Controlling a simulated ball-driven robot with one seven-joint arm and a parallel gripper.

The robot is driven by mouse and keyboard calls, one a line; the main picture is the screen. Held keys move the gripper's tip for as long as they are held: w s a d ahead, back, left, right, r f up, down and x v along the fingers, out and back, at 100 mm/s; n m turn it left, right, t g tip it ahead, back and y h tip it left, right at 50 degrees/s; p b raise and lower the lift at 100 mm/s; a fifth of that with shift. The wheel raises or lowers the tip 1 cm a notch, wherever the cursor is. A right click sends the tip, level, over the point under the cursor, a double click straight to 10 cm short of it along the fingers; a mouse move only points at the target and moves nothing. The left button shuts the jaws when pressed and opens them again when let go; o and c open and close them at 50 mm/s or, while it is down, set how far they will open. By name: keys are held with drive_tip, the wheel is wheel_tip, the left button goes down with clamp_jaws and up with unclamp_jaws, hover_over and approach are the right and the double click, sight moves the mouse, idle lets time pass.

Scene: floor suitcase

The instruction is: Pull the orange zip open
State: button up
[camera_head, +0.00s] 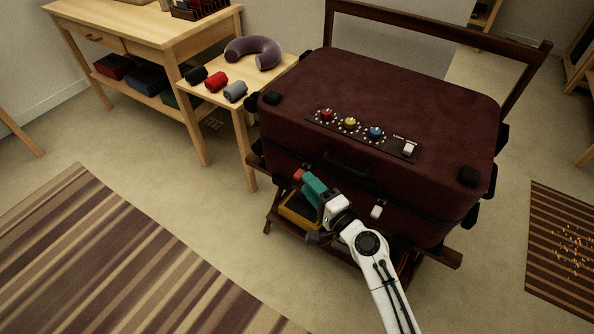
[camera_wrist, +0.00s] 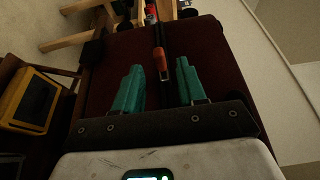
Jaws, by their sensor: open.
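The burgundy suitcase (camera_head: 400,95) lies closed on a dark wooden rack. The orange zip pull (camera_head: 298,175) shows at the suitcase's front left, just beyond my gripper (camera_head: 314,186) with its teal fingers. In the wrist view the orange pull (camera_wrist: 161,62) lies between the fingertips of my open gripper (camera_wrist: 160,66), with room on both sides. The fingers do not appear to touch the pull. The zip's line is mostly hidden behind my arm and in shadow.
A yellow-edged box (camera_head: 298,212) sits low under the suitcase's front, and shows at left in the wrist view (camera_wrist: 30,100). The lid has a dial panel (camera_head: 365,133). A small table (camera_head: 272,82) with rolled cloths and a neck pillow (camera_head: 253,52) stands left.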

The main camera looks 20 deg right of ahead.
sight(299, 173)
drive_tip(key=shift+x, duration=2.6)
drive_tip(key=shift+c, duration=0.2)
drive_tip(key=shift+s, duration=0.1)
clamp_jaws()
